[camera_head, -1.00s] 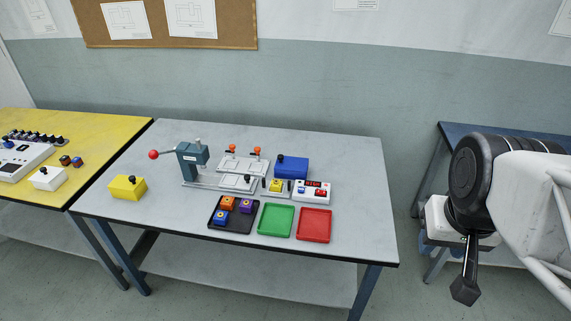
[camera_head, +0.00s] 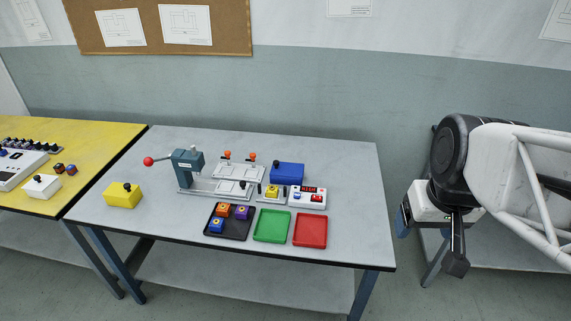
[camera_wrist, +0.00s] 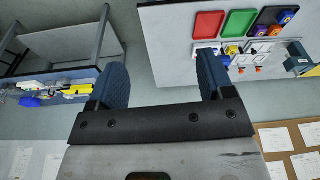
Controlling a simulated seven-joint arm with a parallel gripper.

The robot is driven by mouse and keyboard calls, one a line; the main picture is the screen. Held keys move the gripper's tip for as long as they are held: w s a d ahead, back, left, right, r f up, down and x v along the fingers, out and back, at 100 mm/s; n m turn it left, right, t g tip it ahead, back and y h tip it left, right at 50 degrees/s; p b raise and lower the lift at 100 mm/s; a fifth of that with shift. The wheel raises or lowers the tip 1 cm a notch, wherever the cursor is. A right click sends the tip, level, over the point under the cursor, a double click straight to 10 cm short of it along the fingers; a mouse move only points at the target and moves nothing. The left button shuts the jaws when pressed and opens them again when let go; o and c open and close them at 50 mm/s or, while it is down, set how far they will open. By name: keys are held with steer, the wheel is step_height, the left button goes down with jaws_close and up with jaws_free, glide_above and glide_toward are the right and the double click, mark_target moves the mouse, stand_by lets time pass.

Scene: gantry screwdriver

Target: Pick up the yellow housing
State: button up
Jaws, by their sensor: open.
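A small yellow housing (camera_head: 272,192) sits on a grey plate near the middle of the grey table, left of a white box with a red display. It also shows small in the wrist view (camera_wrist: 232,50). A larger yellow box (camera_head: 123,196) with a black knob stands at the table's left end. My gripper (camera_head: 404,219) is off the table's right side, well apart from both. In the wrist view, the two blue fingers of my gripper (camera_wrist: 162,76) are spread with nothing between them.
A black tray (camera_head: 242,233) holds orange, purple and blue pieces. Green (camera_head: 272,226) and red (camera_head: 310,231) trays lie beside it. Behind stand a lever press (camera_head: 187,168), a clamp fixture (camera_head: 236,172) and a blue box (camera_head: 287,173). The table's right end is clear.

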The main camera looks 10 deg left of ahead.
steer(key=w+a+f+n+y, duration=0.1)
steer(key=w+a+n, duration=0.15)
steer(key=w, duration=0.45)
steer(key=w+a+f+n, duration=0.15)
steer(key=w+a, duration=0.25)
steer(key=w, duration=0.4)
steer(key=n+g+y, duration=0.3)
steer(key=n, duration=1)
glide_above(273, 187)
steer(key=d, duration=0.3)
step_height(273, 187, down, 26)
steer(key=shift+s, duration=0.15)
steer(key=shift+f, duration=0.15)
steer(key=shift+x, duration=1.2)
steer(key=shift+x, duration=2.6)
